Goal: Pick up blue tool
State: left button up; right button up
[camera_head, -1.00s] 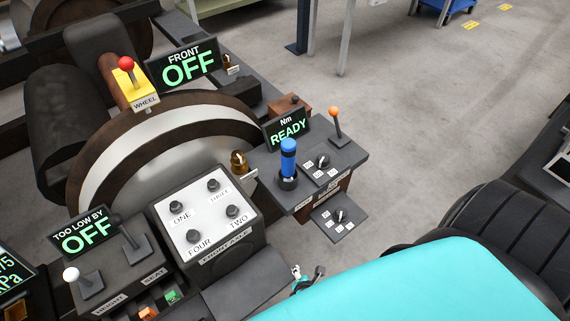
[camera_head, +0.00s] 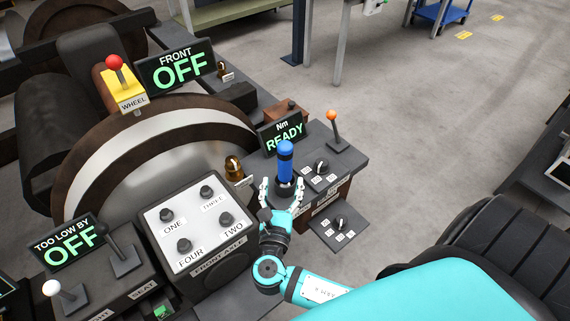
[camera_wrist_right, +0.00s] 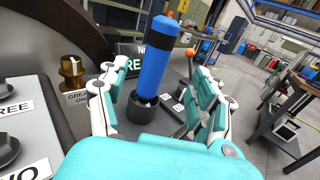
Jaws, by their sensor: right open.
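The blue tool (camera_head: 285,160) is a blue cylinder with a dark band, standing upright in a dark round holder on the dark console. It also shows in the right wrist view (camera_wrist_right: 153,68), with its lower end in the holder (camera_wrist_right: 142,107). My right gripper (camera_head: 281,186) is open in front of the tool. In the right wrist view its fingers (camera_wrist_right: 155,98) stand to the left and right of the tool, with visible gaps. The tool is not gripped. My left gripper is not in view.
A sign reading READY (camera_head: 283,132) stands behind the tool. An orange-knobbed lever (camera_head: 333,122) and dark knobs are to its right. A brass knob (camera_head: 234,168) and the white FRONT AXLE button panel (camera_head: 195,226) are to the left. Open floor lies beyond the console.

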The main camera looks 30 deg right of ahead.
aim_at(284, 162)
jog(key=x, duration=0.4)
jog(key=shift+w+d, duration=0.2)
jog(key=shift+w, duration=0.05)
jog(key=shift+p+x, duration=0.7)
jog(key=shift+x, duration=1.9)
jog(key=shift+w+a+r, duration=0.15)
jog(key=shift+r, duration=0.15)
grip_shut()
notch_tip(284, 162, up, 10)
jog(key=shift+p, duration=0.55)
jog(key=c, duration=1.2)
grip_release()
grip_shut()
